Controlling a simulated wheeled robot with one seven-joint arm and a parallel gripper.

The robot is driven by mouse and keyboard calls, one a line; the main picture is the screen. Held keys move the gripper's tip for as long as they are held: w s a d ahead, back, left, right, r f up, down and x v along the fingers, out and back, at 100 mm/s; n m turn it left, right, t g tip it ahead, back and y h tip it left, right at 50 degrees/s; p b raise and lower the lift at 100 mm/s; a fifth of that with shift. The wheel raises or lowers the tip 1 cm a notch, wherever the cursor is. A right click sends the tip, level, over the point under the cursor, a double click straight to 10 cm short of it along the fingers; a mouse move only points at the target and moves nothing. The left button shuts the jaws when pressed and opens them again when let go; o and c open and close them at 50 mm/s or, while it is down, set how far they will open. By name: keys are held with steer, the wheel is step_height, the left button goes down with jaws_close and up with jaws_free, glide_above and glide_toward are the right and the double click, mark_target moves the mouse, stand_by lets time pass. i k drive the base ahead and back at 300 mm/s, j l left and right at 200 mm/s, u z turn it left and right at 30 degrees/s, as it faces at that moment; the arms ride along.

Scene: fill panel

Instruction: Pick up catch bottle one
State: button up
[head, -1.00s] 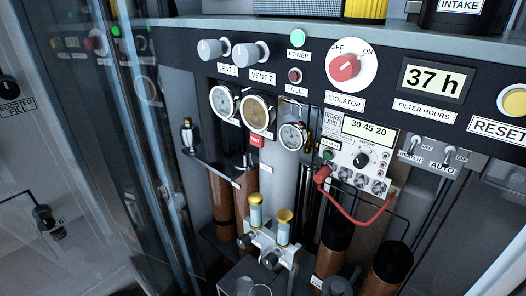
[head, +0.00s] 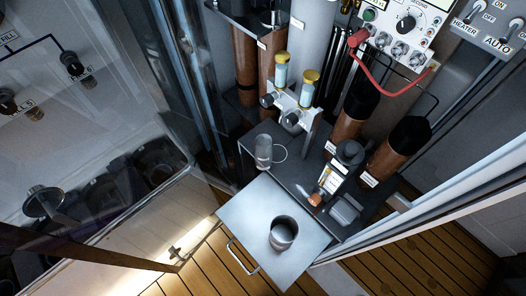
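A clear cylindrical bottle (head: 264,152) with a thin wire loop beside it stands on the dark shelf, below two small knobs (head: 280,108). It looks like a catch bottle, but I can read no number on it. A dark-capped container (head: 349,153) with a pale label and an orange tip is farther right on the shelf. I cannot tell whether it is a bottle. My gripper is not in view, and nothing seen is held.
A pale pull-out tray (head: 250,210) with a handle holds an open metal cup (head: 284,232). Two yellow-capped vials (head: 308,88) stand above the knobs. Brown cylinders (head: 389,152) and a red cable (head: 380,82) are at right. A glass door edge is at left.

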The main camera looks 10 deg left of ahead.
mark_target(264, 153)
steer(key=u, duration=0.4)
steer(key=i+u, duration=0.15)
steer(key=u, duration=0.25)
steer(key=i+u, duration=0.1)
steer(key=u, duration=0.3)
steer(key=i+u, duration=0.1)
steer(key=u, duration=0.3)
